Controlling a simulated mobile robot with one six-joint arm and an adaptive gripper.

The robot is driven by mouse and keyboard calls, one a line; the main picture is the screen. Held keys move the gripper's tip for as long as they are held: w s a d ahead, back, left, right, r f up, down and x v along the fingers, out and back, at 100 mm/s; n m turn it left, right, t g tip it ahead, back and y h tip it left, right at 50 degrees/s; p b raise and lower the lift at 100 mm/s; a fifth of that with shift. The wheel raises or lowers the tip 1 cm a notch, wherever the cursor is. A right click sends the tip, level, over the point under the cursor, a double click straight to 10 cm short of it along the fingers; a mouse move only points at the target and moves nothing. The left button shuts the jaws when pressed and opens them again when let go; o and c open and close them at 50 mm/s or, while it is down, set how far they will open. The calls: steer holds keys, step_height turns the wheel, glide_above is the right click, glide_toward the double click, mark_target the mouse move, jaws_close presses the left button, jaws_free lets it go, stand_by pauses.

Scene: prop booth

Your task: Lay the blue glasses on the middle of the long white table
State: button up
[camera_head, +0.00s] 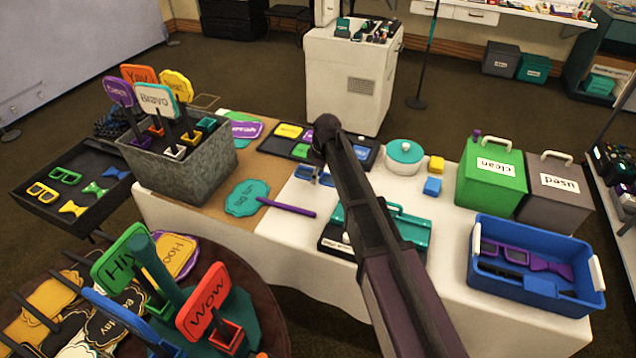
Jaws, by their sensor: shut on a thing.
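The blue glasses (306,172) show at the end of my arm, partly hidden by it. They are over the middle part of the long white table (285,228), just in front of a dark tray. I cannot tell whether they touch the cloth. My gripper (318,164) points down and is shut on the blue glasses; its fingers are mostly hidden behind my arm.
A teal sign (247,198) and purple stick (287,207) lie to the left. The dark tray (271,147) holds small signs.

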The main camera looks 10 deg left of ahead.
mark_target(319, 176)
steer(key=shift+f+b, duration=1.6)
steer(key=shift+f, duration=0.15)
steer(key=shift+f, duration=0.1)
steer(key=o, duration=1)
steer(key=shift+o, duration=0.2)
steer(key=shift+r, duration=0.2)
steer(key=r+p, duration=0.4)
steer(key=d+r+p, duration=0.1)
steer(key=r+p, duration=0.6)
steer(key=p, duration=0.1)
steer(key=shift+s+d+r, duration=0.1)
steer(key=shift+d+r, duration=0.3)
